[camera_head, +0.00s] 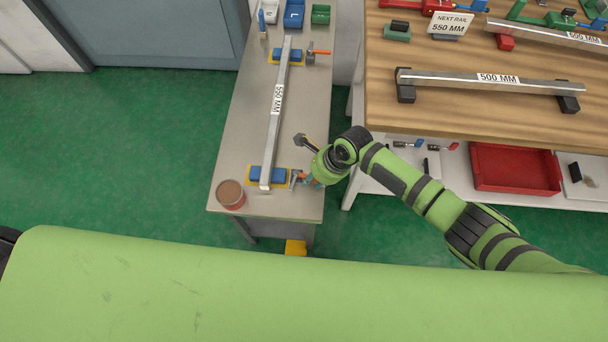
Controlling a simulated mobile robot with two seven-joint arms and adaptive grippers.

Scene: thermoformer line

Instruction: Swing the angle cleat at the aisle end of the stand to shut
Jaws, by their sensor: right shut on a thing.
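A grey stand (228,150) runs away from me at the left of the wooden bench. A metal rail marked 550 MM (273,130) lies along it on two blue blocks, the far block (288,57) and the near block (262,174), both on yellow plates. The angle cleat (294,177) at the near end shows only as a small grey piece beside the near block. My right gripper (305,179) is at this cleat, shut on it; its fingers are small and partly hidden by my wrist. The far cleat (310,56) has an orange handle pointing right. My left gripper is out of view.
A round reddish-brown tin (230,194) stands at the near left corner of the stand. Blue and green bins (294,15) sit at the far end. Green floor at left is clear.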

